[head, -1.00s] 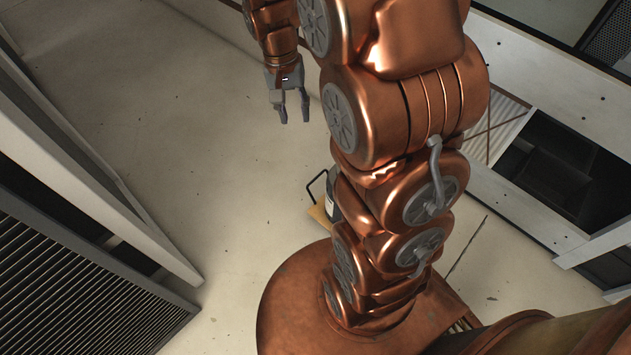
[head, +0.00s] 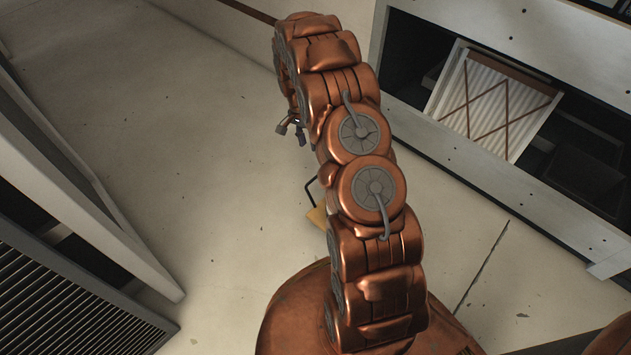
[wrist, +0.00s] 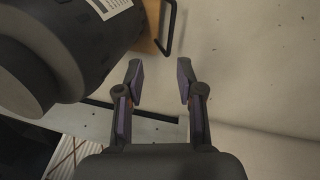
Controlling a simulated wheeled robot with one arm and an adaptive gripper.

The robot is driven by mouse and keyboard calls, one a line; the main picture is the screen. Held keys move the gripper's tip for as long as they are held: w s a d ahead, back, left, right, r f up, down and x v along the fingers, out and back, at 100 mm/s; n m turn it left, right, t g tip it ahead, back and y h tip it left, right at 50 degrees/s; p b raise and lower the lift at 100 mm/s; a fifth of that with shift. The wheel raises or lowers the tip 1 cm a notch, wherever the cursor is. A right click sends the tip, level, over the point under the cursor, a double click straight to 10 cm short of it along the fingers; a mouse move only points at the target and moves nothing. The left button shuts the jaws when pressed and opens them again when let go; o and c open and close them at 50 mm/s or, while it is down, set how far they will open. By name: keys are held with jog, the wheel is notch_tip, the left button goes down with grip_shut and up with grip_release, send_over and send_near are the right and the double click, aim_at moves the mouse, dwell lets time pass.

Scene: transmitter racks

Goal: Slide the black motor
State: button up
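The black motor (wrist: 75,35) shows large at the upper left of the wrist view, a dark rounded body with a white label near the top edge. In the head view my arm hides its body. My gripper (wrist: 160,78) is open and empty, its two purple-padded fingers apart and to the right of the motor, not around it. In the head view my gripper (head: 291,130) is small, just left of my arm. I cannot tell how far it is from the motor.
A wooden board (head: 317,216) and a black bent handle (head: 309,187) show beside my arm; the board (wrist: 148,36) is next to the motor. A white rack (head: 470,150) with a ribbed panel stands right, a slatted cabinet (head: 70,300) left. Open floor lies at upper left.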

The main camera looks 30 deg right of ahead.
jog(key=shift+m, duration=0.7)
jog(key=shift+s+d+f+b, duration=0.1)
jog(key=shift+d+f+b, duration=0.65)
jog(key=shift+f, duration=2.3)
jog(key=shift+d+f+b, duration=0.2)
jog(key=shift+f+b, duration=0.9)
jog(key=shift+f, duration=1.95)
jog(key=shift+s+d+f+b, duration=0.1)
jog(key=shift+d+f+b, duration=0.65)
jog(key=shift+f, duration=2.3)
jog(key=shift+a, duration=0.25)
grip_shut()
